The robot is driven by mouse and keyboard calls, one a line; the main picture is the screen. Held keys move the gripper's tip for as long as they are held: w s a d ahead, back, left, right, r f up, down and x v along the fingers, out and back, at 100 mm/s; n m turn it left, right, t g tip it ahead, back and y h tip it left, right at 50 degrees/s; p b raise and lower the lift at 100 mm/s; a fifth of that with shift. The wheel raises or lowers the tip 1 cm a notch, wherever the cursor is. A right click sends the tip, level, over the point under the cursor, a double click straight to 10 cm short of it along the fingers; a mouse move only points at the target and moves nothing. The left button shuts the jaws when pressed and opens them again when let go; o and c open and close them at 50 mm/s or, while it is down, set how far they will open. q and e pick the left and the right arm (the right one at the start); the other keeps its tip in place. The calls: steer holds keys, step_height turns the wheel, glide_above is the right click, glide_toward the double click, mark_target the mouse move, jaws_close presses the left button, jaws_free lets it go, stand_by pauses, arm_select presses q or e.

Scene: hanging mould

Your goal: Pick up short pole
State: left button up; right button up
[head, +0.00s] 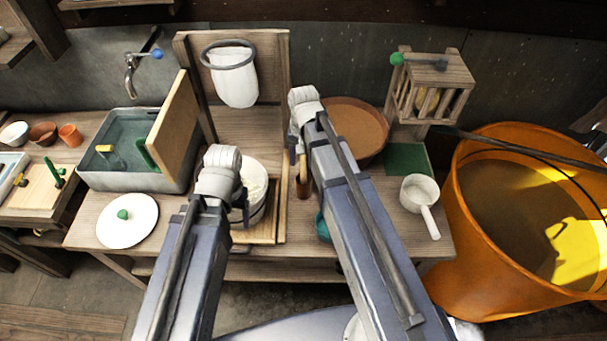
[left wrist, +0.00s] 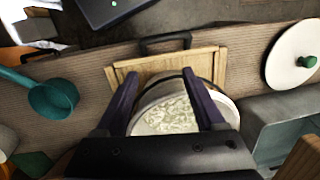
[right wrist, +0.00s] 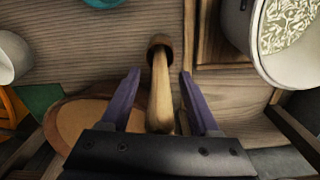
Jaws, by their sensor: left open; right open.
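A short wooden pole (right wrist: 159,92) with a darker brown round end lies or stands between the fingers of my right gripper (right wrist: 160,74) in the right wrist view. In the head view a small brown part of the pole (head: 303,180) shows beside my right arm. My right gripper is open, with a finger on each side of the pole and gaps between. My left gripper (left wrist: 158,75) is open above a round pot (left wrist: 172,108) of pale grains on a wooden board (left wrist: 125,72).
A brown round bowl (head: 357,128) stands behind my right arm. A white ladle (head: 421,196) and a green mat (head: 408,159) are to the right. A large orange tub (head: 470,240) stands at the far right. A sink (head: 112,175) and a white lid (head: 127,228) are left.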

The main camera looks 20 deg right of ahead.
jaws_close()
stand_by(0.4)
